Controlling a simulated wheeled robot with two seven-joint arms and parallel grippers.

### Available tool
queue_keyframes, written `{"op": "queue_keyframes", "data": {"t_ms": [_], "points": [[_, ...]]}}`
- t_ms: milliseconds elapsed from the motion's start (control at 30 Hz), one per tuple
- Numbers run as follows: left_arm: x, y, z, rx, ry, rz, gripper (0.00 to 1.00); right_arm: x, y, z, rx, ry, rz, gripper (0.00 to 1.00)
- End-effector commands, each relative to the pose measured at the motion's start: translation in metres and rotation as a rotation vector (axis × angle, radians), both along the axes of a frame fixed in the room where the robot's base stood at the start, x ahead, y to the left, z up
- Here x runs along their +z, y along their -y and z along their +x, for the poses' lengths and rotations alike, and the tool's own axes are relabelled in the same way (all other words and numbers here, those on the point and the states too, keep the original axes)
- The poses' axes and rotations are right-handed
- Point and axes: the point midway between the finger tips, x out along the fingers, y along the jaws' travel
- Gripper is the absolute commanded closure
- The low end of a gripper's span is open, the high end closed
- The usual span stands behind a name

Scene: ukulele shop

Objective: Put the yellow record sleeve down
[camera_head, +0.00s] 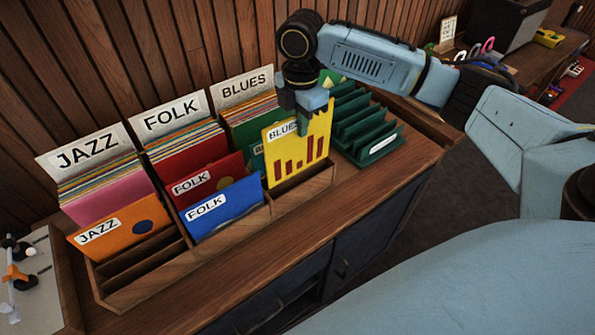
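The yellow record sleeve (287,151) has a BLUES label and dark red bars. It stands nearly upright at the front of the BLUES section of the wooden record rack (306,186), its lower edge behind the rack's front board; whether it rests on the bottom is hidden. My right gripper (304,119) reaches down onto the sleeve's top edge, with a finger in front of its face, and appears shut on it. The other finger is hidden. My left gripper is not in view.
An orange JAZZ sleeve (127,229), a red FOLK sleeve (210,180) and a blue FOLK sleeve (222,208) stand to the left. Fuller rows rise behind them. A dark green slotted rack (383,150) stands close on the right. The counter front (330,222) is bare.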

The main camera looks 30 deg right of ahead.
Motion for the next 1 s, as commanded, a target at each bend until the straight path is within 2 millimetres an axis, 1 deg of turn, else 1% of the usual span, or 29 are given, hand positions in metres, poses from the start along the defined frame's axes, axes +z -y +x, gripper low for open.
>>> {"op": "queue_keyframes", "data": {"t_ms": [33, 100, 267, 400, 533, 633, 867, 1000], "points": [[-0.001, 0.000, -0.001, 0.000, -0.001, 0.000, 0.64, -0.011, 0.000, -0.001, -0.001, -0.005, -0.001, 1.00], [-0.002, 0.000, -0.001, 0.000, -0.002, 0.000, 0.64, -0.021, 0.000, -0.001, -0.002, -0.003, -0.001, 1.00], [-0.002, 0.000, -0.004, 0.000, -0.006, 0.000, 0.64, -0.036, 0.000, -0.001, -0.001, -0.002, -0.001, 1.00], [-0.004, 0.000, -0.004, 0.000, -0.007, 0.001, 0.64, -0.060, 0.000, -0.001, -0.001, -0.003, -0.002, 1.00], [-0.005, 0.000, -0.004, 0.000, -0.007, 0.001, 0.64, -0.077, 0.000, -0.001, -0.002, -0.001, 0.000, 1.00], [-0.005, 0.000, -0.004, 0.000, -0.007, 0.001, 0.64, -0.081, 0.000, -0.001, -0.002, -0.001, -0.001, 1.00], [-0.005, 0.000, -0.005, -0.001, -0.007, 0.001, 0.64, -0.081, 0.000, -0.001, -0.002, 0.000, -0.001, 1.00], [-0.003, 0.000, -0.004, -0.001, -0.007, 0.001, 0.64, -0.085, 0.000, 0.000, -0.002, 0.000, -0.001, 1.00]]}}
